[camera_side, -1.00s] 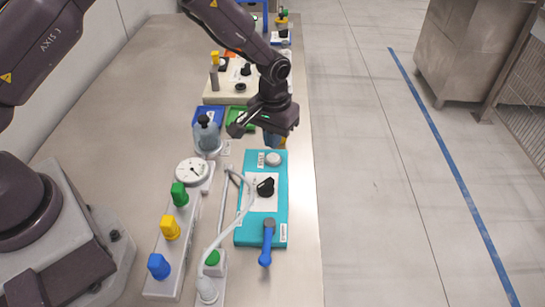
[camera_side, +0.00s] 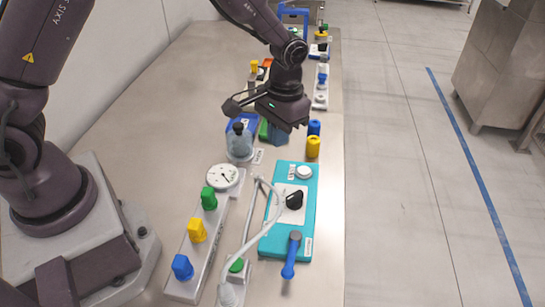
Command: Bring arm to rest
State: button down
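My arm reaches over the metal bench from the left. Its dark wrist hangs beyond the far end of the teal box (camera_side: 309,210), above the bench. My gripper (camera_side: 277,134) points down under the wrist; its fingers are small and mostly hidden, so I cannot tell whether they are open or shut. A blue cylinder (camera_side: 314,127) and a yellow cylinder (camera_side: 313,147) stand just right of it in the picture, near the bench edge. The teal box carries a white button (camera_side: 304,172), a black knob (camera_side: 294,200) and a blue lever (camera_side: 291,256).
A glass dome (camera_side: 239,143) stands left of my gripper. A pale hose (camera_side: 257,215) loops beside the teal box. More devices stand behind the wrist. The bench's left side is clear.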

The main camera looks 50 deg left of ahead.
jog(key=s+a+r+t, duration=0.2)
jog(key=s+r+t, duration=0.1)
jog(key=s+r, duration=0.6)
jog(key=s+a+r+m+t, duration=0.1)
jog(key=s+a+r+t, duration=0.2)
jog(key=s+r, duration=0.7)
notch_tip(320, 180, up, 3)
jog(key=shift+s+a+f+t, duration=0.15)
jog(key=shift+s+t, duration=0.15)
